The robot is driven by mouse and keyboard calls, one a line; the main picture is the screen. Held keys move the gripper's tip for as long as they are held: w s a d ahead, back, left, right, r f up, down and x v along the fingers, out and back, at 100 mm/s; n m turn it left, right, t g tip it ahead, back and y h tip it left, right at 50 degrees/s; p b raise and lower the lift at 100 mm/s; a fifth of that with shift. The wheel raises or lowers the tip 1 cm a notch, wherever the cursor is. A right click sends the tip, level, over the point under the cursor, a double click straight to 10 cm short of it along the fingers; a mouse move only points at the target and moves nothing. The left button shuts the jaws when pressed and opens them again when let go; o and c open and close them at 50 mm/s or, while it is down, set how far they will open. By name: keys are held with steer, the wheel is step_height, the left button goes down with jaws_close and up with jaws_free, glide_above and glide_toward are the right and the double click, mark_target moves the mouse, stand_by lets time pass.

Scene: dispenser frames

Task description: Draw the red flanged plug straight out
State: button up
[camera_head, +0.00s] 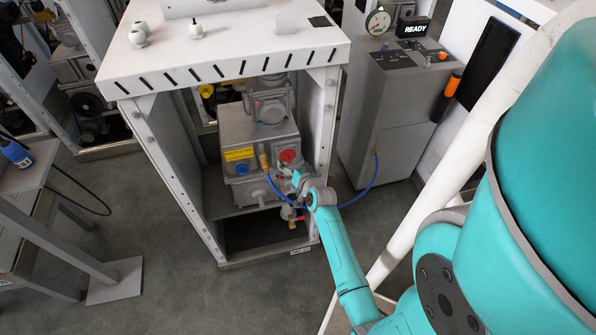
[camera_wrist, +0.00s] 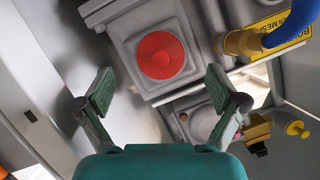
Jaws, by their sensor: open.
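The red flanged plug (camera_head: 288,156) sits in the front face of the grey machine block inside the white frame. In the wrist view the red plug (camera_wrist: 161,55) shows as a round red disc in a square grey housing. My gripper (camera_wrist: 162,88) is open, with a green-padded finger on either side of the view. The plug lies ahead of the fingertips, between them in the picture, and nothing is held. In the head view my gripper (camera_head: 297,181) is just below and right of the plug. Its fingers are small there.
A blue hose (camera_wrist: 290,30) with a brass fitting (camera_wrist: 240,42) runs beside the plug housing. A yellow label (camera_head: 239,154) and a blue cap (camera_head: 242,168) are on the machine's left. White frame posts (camera_head: 325,120) bound the opening. A grey console (camera_head: 385,120) stands right.

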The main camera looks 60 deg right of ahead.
mark_target(290, 162)
steer(key=shift+x, duration=2.25)
steer(key=c, duration=1.2)
steer(key=shift+s+a, duration=0.1)
steer(key=shift+a, duration=0.05)
steer(key=shift+s+a, duration=1.75)
steer(key=shift+a, duration=0.3)
